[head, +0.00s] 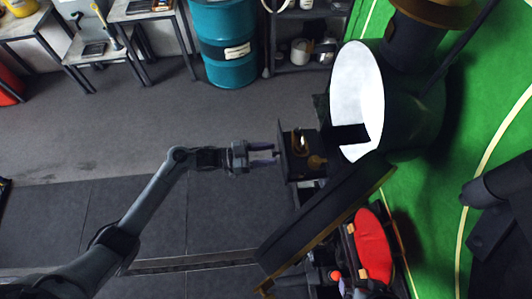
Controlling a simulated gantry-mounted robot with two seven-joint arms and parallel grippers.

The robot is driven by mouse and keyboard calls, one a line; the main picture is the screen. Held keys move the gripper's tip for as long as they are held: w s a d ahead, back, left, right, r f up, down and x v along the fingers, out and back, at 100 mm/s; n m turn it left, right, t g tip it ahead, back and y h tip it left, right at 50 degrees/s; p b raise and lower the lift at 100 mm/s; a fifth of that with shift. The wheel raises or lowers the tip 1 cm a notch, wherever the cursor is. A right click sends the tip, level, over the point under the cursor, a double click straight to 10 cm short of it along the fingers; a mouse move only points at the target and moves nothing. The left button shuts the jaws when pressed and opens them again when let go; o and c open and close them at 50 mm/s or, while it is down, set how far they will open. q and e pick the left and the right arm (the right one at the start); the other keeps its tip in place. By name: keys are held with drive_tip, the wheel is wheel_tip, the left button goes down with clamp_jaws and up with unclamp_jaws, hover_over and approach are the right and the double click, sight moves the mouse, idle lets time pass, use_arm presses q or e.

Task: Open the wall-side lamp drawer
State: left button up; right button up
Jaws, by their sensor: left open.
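My left gripper (274,154) is open and empty, with its two fingers pointing right. Its fingertips are close to the dark front panel (284,158) of a small box-like drawer (310,175); I cannot tell if they touch it. Brass lamp-like pieces (301,143) show behind the panel, in or on the drawer. The drawer is beside the dark steam tram body (325,215). How far it stands out from the tram is hard to tell. My right gripper is not in view.
The tram's large white-faced round opening (357,95) lies right of the drawer. A red seat-like piece (372,247) is below. A blue drum (224,40), benches and a shelf (300,68) line the top.

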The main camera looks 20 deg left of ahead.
use_arm(q)
drive_tip(key=b+v, duration=0.2)
drive_tip(key=v, duration=0.8)
drive_tip(key=shift+s+a+b, duration=0.2)
drive_tip(key=shift+a+b, duration=0.1)
drive_tip(key=shift+a, duration=0.05)
